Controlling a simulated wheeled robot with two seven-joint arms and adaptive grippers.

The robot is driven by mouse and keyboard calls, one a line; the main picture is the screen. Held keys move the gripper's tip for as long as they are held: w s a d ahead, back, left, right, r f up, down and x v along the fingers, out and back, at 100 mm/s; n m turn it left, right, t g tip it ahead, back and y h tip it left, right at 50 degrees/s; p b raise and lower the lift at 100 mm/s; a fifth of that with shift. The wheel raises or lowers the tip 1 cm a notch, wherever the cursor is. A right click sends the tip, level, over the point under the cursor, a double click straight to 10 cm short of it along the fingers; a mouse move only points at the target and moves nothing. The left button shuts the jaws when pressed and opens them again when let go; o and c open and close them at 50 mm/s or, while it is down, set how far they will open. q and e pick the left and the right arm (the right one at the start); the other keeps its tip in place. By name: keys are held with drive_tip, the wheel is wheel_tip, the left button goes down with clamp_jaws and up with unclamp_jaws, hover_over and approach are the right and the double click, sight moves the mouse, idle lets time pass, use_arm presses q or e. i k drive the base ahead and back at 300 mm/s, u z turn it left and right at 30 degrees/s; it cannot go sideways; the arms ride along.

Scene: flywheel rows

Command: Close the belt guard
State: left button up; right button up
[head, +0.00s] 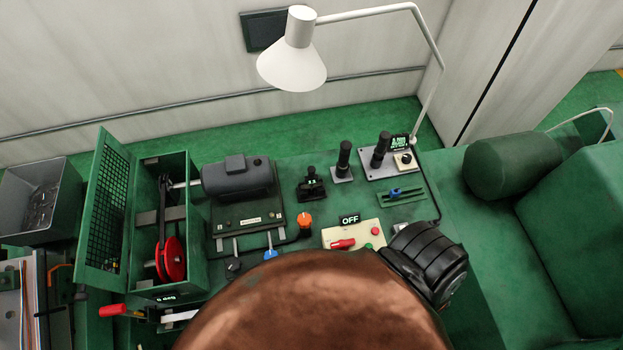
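The belt guard is a green box (197,225) at the left of the green bench, with a mesh door (105,215) on its left side. The door stands swung open to the left, so the inside shows. A red pulley (173,259) and a black belt (163,212) are inside, with a shaft running to a dark grey motor (238,178). A small "0 deg" label (166,298) sits at the front of the box. I make out neither of my grippers in the head view.
A large brown rounded shape (310,310) hides the front middle, beside a black ridged shape (430,262). A red handle (112,310) is by the box's front. A grey bin (22,188) stands left of the door. A white lamp (293,65) overhangs the back.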

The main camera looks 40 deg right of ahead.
sight(86, 275)
drive_tip(key=z, duration=0.25)
drive_tip(key=k, duration=0.95)
drive_tip(key=z, duration=0.7)
